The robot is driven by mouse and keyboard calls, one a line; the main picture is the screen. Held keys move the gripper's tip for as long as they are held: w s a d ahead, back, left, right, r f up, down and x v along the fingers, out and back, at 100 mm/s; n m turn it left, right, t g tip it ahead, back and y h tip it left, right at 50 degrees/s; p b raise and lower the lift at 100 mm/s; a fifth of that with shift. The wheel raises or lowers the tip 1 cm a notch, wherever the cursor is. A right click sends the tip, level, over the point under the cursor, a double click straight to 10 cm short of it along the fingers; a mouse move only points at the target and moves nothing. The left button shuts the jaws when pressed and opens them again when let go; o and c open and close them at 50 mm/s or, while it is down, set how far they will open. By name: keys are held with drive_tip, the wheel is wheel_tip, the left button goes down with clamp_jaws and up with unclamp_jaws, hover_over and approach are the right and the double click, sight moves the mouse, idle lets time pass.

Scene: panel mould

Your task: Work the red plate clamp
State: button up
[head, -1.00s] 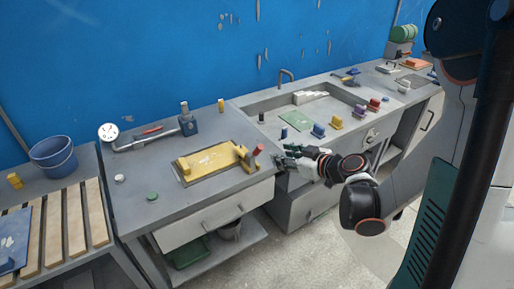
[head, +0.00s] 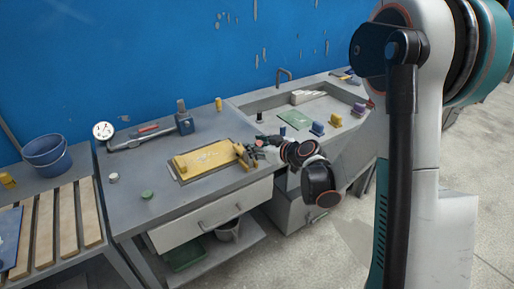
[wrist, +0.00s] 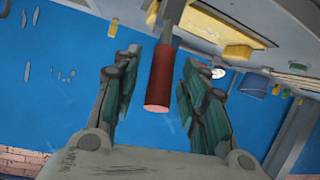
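The red clamp handle (wrist: 160,82) shows in the wrist view as a red cylinder on a grey rod, between the two green-padded fingers of my gripper (wrist: 158,95). Both fingers stand apart from it with a gap on each side. In the head view my gripper (head: 262,148) is at the right end of the yellow mould plate (head: 208,158), beside the yellow clamp body (head: 243,155). The red handle is mostly hidden there by my gripper.
A grey tool with a red grip (head: 150,129) and a round gauge (head: 103,131) lie at the back of the bench. A green disc (head: 147,195) lies at the front left. Blue (head: 318,128) and yellow (head: 336,119) knobs line the sink's front edge.

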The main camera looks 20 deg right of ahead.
clamp_jaws()
drive_tip(key=shift+w+r+g+p, duration=0.2)
drive_tip(key=shift+g+p, duration=0.1)
drive_tip(key=shift+p, duration=0.15)
unclamp_jaws()
drive_tip(key=v, duration=1.2)
drive_tip(key=shift+a, duration=0.15)
